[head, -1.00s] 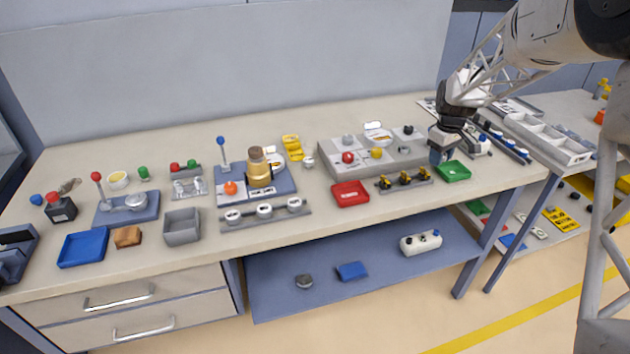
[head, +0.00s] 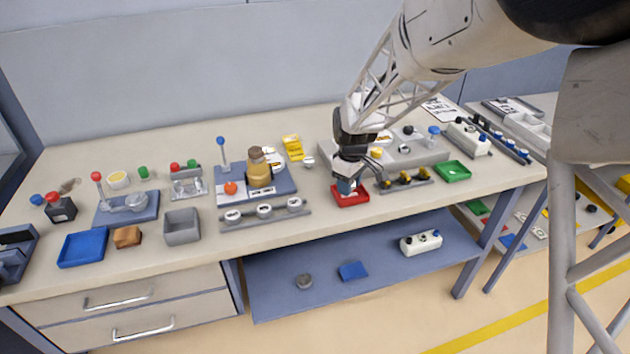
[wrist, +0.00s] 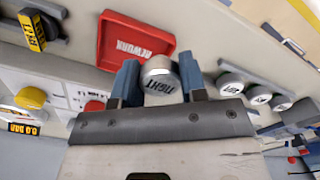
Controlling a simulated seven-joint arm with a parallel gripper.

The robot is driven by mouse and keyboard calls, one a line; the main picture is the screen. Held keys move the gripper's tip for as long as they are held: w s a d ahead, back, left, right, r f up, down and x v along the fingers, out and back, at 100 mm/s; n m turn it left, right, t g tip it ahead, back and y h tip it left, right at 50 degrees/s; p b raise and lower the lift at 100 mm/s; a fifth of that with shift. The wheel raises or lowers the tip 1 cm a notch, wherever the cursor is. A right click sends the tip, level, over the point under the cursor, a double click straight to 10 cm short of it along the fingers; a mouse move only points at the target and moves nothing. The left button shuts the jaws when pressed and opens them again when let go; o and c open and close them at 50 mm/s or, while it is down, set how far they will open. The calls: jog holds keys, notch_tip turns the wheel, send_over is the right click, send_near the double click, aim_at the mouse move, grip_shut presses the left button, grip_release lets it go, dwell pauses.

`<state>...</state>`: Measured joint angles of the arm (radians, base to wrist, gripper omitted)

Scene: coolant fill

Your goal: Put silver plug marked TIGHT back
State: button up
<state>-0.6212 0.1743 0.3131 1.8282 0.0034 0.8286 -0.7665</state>
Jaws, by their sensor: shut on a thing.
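The silver plug marked TIGHT (wrist: 160,84) sits between the two blue fingers of my gripper (wrist: 160,72), which is shut on it. Its marked round face is toward the wrist camera. In the head view my gripper (head: 347,188) points down over the red tray (head: 340,200), and the plug cannot be made out there. The red tray, marked REWORK (wrist: 120,42), lies just beyond the fingers in the wrist view. The grey block with coloured knobs (head: 432,157) is right behind my gripper, partly hidden by it.
A grey rail with three white round pieces (head: 264,211) lies left of the red tray. A rail with yellow-and-black pieces (head: 405,180) and a green tray (head: 453,171) lie to the right. The blue base with a gold jar (head: 259,172) stands behind left.

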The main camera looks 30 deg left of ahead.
jog(key=shift+n, duration=0.5)
jog(key=s+a, duration=0.1)
jog(key=s, duration=0.1)
jog(key=s+a, duration=0.1)
jog(key=s, duration=0.1)
jog(key=s+a, duration=0.1)
jog(key=shift+s+a+f, duration=0.3)
jog(key=shift+s+f, duration=0.1)
send_over(315, 180)
jog(key=shift+f, duration=0.7)
jog(key=shift+f, duration=1.8)
jog(key=shift+f, duration=0.15)
jog(key=o, duration=0.8)
